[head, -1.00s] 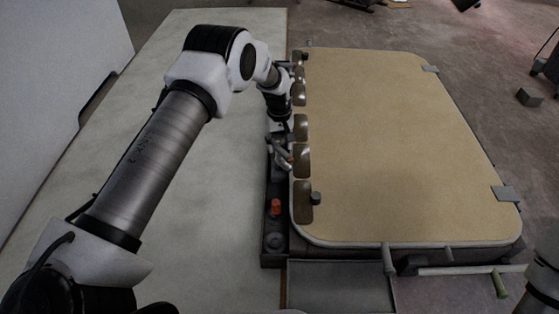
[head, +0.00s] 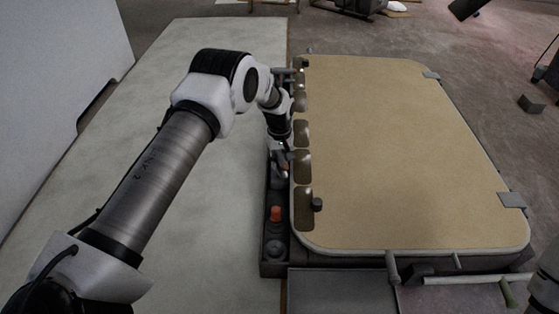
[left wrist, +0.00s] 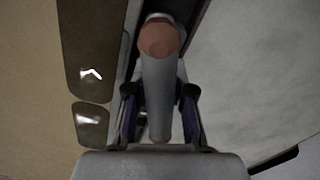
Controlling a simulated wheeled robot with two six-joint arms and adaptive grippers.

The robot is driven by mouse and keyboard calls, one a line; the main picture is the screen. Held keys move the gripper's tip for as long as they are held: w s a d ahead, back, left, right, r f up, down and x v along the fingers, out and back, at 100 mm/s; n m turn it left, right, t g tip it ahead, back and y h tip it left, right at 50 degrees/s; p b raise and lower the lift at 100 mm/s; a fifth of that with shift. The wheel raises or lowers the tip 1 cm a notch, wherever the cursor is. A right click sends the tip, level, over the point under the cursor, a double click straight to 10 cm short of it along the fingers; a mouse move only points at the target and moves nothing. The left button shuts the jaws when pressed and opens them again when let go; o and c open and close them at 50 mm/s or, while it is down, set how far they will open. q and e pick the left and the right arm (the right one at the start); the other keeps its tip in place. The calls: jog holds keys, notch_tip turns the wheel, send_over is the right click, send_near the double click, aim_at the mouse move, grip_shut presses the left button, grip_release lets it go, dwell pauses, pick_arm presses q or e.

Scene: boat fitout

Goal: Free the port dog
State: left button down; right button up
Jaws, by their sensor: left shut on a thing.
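My left gripper (head: 281,168) is down at the dark rail (head: 268,190) along the left edge of a large tan panel (head: 405,150). In the left wrist view, a pale grey lever (left wrist: 159,90) with a round reddish end (left wrist: 158,38) lies between the fingers of the gripper (left wrist: 158,112), which is shut on it. I take this lever for the port dog, but its pivot and far end are hidden. In the head view the lever is mostly covered by my wrist. The right gripper is out of view.
An orange-red knob (head: 275,213) and a grey round knob (head: 274,247) stand on the rail's near end. Brown rounded plates (head: 303,208) line the panel's left edge. Grey clips (head: 511,200) sit on its right edge. A pale bare surface (head: 215,240) lies left.

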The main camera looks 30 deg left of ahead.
pick_arm(q)
jog(key=shift+r, duration=0.1)
jog(key=shift+r+m+p, duration=0.1)
jog(key=shift+m+p, duration=0.5)
jog(key=shift+p, duration=0.2)
jog(key=shift+m+p, duration=0.85)
jog(key=shift+m, duration=0.25)
jog(key=shift+m+p, duration=0.5)
jog(key=shift+m, duration=0.6)
jog(key=shift+a+m+p, duration=0.1)
jog(key=shift+m+p, duration=0.25)
jog(key=shift+m, duration=0.75)
